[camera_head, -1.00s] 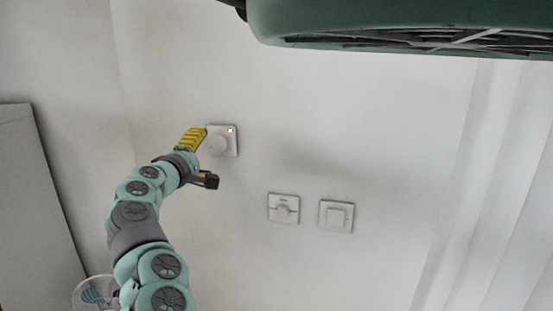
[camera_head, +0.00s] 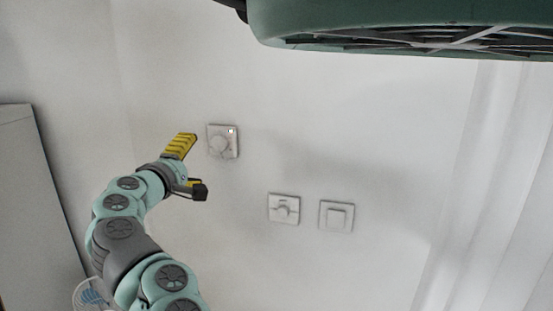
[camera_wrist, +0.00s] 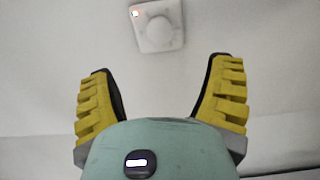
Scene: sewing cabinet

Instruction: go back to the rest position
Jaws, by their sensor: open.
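My gripper (camera_head: 180,147) is in front of the white wall, to the left of a white dial plate (camera_head: 223,141) with a round knob and a small lit spot. In the wrist view my gripper (camera_wrist: 160,90) has its two yellow fingers wide apart with nothing between them. The dial plate (camera_wrist: 157,25) shows beyond the fingertips, apart from them, with a small red and green light at its corner.
A second knob plate (camera_head: 284,209) and a square switch (camera_head: 336,216) sit lower right on the wall. A grey panel (camera_head: 35,200) stands at the left. A small fan (camera_head: 92,295) is at the bottom left. A dark green object (camera_head: 400,25) overhangs the top right.

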